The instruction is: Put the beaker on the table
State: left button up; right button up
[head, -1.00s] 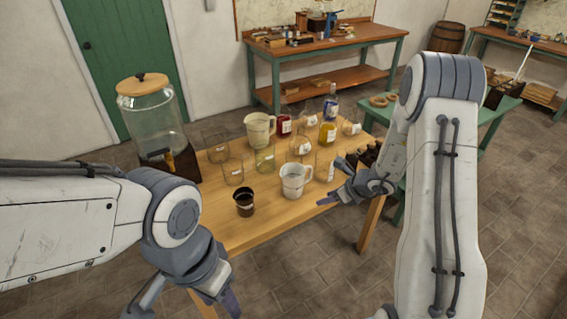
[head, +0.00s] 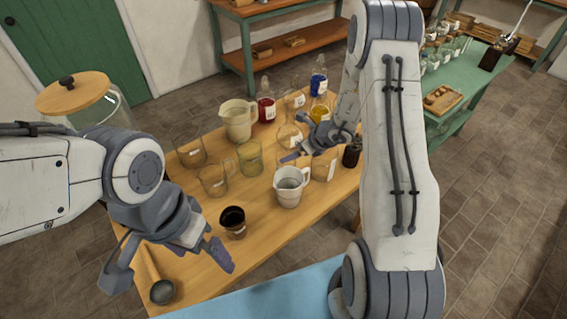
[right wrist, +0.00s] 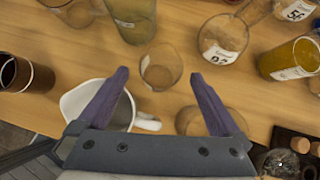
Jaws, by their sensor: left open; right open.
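The wooden table (head: 290,235) holds several clear glass beakers. One beaker (head: 213,182) stands at the left-middle and another (head: 190,150) behind it. A greenish beaker (head: 250,158) stands in the middle; it also shows in the right wrist view (right wrist: 132,20). My right gripper (head: 300,150) is open and low over the glassware. In the right wrist view, a small clear beaker (right wrist: 161,68) stands just beyond and between its fingertips, apart from both. Another glass (right wrist: 200,121) is partly hidden by the right finger. My left gripper (head: 168,263) is open and empty over the near left corner.
A white jug (head: 290,187) and dark cup (head: 232,222) stand at the front. A cream jug (head: 238,120), red bottle (head: 266,105) and yellow vessel (head: 320,110) are behind. A large lidded jar (head: 90,110) is at left. A pale blue surface (head: 260,298) lies in front.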

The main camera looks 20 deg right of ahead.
jog(key=x, duration=0.2)
jog(key=p+x, duration=0.1)
jog(key=x, duration=0.1)
jog(key=p+x, duration=0.1)
jog(key=x, duration=0.1)
jog(key=shift+s+d+f, duration=0.15)
jog(key=shift+d, duration=0.1)
jog(key=shift+w+a+f+p, duration=0.2)
jog(key=shift+w+f+p, duration=0.1)
jog(key=shift+f, duration=0.2)
jog(key=shift+r, duration=0.1)
jog(key=c, duration=1.3)
